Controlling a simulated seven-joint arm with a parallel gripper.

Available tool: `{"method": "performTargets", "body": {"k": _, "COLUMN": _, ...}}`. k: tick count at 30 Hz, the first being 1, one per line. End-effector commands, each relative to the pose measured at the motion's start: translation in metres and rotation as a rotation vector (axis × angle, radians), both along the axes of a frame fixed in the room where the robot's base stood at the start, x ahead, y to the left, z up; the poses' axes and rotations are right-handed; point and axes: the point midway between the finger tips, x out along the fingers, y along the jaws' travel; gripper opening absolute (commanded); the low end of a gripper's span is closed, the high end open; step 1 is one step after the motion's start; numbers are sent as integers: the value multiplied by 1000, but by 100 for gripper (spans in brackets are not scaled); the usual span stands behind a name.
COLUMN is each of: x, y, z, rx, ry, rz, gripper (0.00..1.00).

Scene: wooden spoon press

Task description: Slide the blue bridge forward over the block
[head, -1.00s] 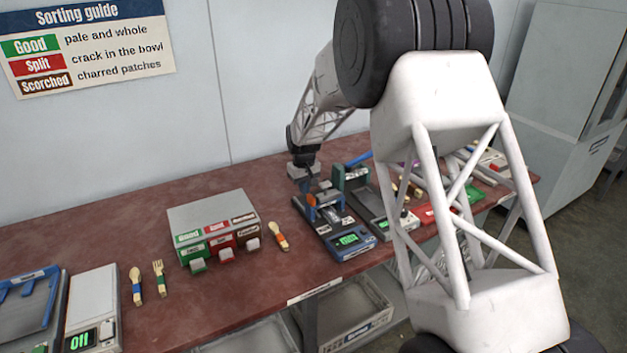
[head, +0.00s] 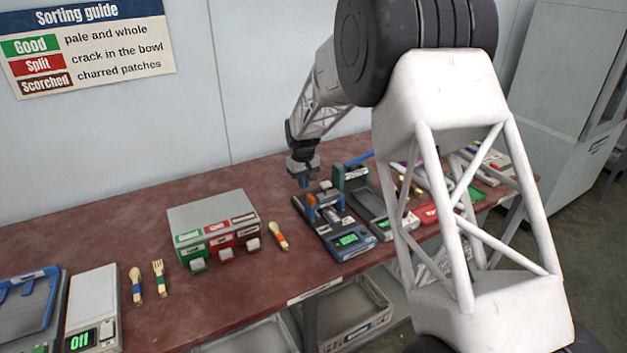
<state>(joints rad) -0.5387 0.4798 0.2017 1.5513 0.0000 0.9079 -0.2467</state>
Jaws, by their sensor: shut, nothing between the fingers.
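A blue-based press (head: 352,249) with a green display stands on the table, right of centre. On it is a small blue upright part with an orange piece (head: 311,200), which may be the blue bridge. A grey block-like part (head: 326,185) shows near its back, but I cannot tell which part is the block. My gripper (head: 304,183) points down just behind and above the press's back left corner. It is shut and empty, and appears apart from the blue part. The fingertips are small and partly hard to make out.
A grey box with three coloured labels (head: 212,209) and a spoon (head: 279,236) lie left of the press. A second device with a green upright (head: 350,178) stands close on its right. Bare table (head: 110,215) lies at left. My arm hides part of the right side.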

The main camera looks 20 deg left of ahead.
Motion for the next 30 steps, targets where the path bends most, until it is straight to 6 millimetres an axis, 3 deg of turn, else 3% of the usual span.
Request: {"method": "performTargets", "body": {"k": 30, "x": 0, "y": 0, "z": 51, "rx": -1, "ry": 1, "rz": 0, "gripper": 0}}
